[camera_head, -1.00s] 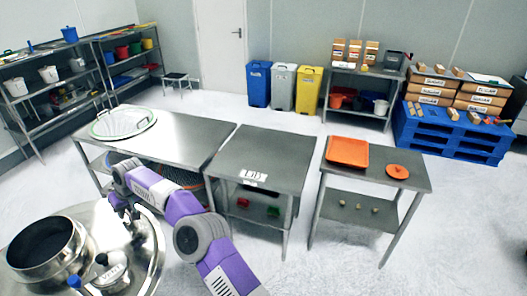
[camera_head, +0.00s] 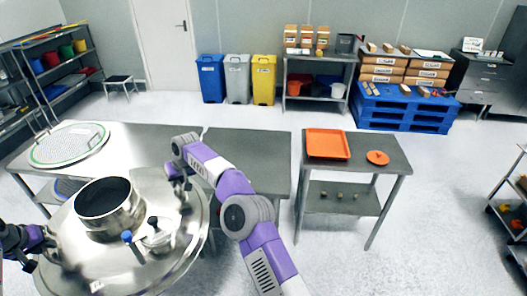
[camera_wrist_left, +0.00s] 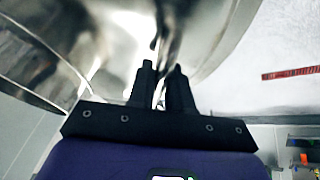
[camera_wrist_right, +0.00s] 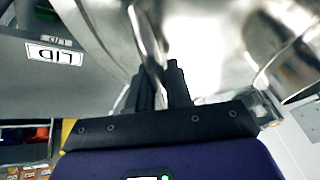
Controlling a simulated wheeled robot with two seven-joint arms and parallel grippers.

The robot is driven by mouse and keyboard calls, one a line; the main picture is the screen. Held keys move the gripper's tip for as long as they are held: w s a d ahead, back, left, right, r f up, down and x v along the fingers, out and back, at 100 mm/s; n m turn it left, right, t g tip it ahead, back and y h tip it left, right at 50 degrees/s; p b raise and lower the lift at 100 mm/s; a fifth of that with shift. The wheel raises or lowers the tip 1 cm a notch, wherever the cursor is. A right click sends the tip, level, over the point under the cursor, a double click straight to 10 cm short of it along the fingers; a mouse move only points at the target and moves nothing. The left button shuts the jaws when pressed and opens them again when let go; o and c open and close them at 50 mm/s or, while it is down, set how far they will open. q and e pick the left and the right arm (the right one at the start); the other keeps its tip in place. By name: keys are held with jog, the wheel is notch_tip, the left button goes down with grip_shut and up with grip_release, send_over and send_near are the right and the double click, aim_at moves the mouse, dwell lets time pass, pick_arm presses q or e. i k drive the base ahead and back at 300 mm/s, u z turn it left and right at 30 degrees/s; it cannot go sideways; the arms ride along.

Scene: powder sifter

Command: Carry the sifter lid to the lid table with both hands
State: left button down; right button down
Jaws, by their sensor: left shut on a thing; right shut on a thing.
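The sifter lid (camera_head: 150,268) is a big shiny steel disc with a wide open cylinder and a small blue-knobbed fitting on top. It is held up at the lower left of the head view. My left gripper (camera_head: 52,252) is shut on its left side, and my right gripper (camera_head: 180,182) on its upper right side. In the left wrist view the fingers (camera_wrist_left: 160,85) close at the steel lid, as do the right fingers (camera_wrist_right: 160,85) in the right wrist view. The lid table (camera_head: 255,150) is the grey middle table, partly behind my right arm. Its LID label (camera_wrist_right: 55,53) shows in the right wrist view.
A steel table (camera_head: 130,140) carrying a round mesh screen (camera_head: 68,145) stands left of the lid table. On the right, a smaller table (camera_head: 385,155) holds an orange tray (camera_head: 327,144) and an orange disc (camera_head: 377,157).

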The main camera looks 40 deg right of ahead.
aim_at(243, 156)
jog(key=z, duration=0.45)
jog(key=i, duration=0.85)
jog(key=z, duration=0.65)
jog(key=i, duration=0.9)
jog(key=z, duration=0.3)
